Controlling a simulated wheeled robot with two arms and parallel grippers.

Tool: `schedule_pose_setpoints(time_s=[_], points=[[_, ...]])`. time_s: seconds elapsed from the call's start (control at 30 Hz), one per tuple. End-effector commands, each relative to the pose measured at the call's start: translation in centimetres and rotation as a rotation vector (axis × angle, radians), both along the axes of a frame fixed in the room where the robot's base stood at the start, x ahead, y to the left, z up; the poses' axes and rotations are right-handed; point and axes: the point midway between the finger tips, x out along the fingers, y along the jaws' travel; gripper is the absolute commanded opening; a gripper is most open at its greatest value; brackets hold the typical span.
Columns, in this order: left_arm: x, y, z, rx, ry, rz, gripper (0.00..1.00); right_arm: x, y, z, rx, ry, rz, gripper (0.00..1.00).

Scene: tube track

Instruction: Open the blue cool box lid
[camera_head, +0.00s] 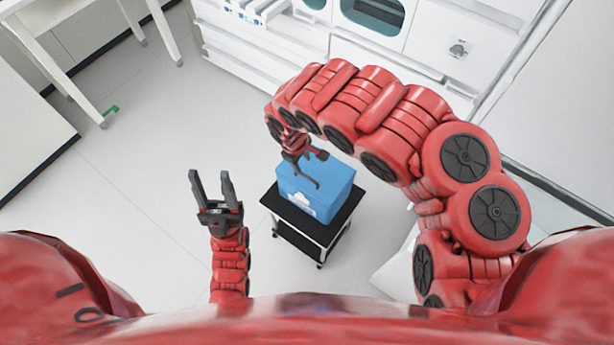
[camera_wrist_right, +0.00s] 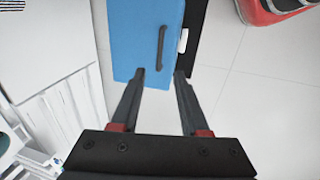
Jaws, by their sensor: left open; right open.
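The blue cool box (camera_head: 312,191) stands on a small black-topped cart (camera_head: 290,217) in the head view, and its lid looks shut. The right wrist view shows the blue box (camera_wrist_right: 135,40) with a dark bar handle (camera_wrist_right: 161,48) on its surface. My right gripper (camera_head: 313,172) is over the box in the head view, with its arm arching in from the right. In the wrist view the open, empty right fingers (camera_wrist_right: 159,74) point at the box just short of the handle. My left gripper (camera_head: 211,175) is open and empty, left of the cart and apart from it.
A white cabinet (camera_head: 430,45) with drawers and machines runs along the back. A white table (camera_head: 60,25) stands at the upper left, with a green item (camera_head: 111,110) by its leg. The floor (camera_head: 150,150) left of the cart is clear.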

Motion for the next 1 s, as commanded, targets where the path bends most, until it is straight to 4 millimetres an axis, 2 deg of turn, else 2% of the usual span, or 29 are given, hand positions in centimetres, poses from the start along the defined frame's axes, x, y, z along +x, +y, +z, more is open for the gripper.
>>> schedule_pose_setpoints(time_s=[0.03,0.37,0.43,0.7,1.0], points=[[0.0,0.0,-0.9,0.0,0.0,0.0,0.5,-0.1,0.0,-1.6,0.002,0.006,0.0,0.45],[0.0,0.0,-3.4,0.0,0.0,0.0,0.5,0.7,-0.6,-6.8,0.002,0.003,0.0,0.45],[0.0,0.0,-2.7,0.0,0.0,0.0,0.5,0.9,-0.7,-7.2,0.005,0.004,0.001,0.45],[0.0,0.0,-2.2,0.0,0.0,0.0,0.5,1.5,-0.9,-10.4,0.007,0.003,0.001,0.45],[0.0,0.0,-2.1,0.0,0.0,0.0,0.5,1.8,-1.3,-11.7,0.001,0.0,0.001,0.45]])
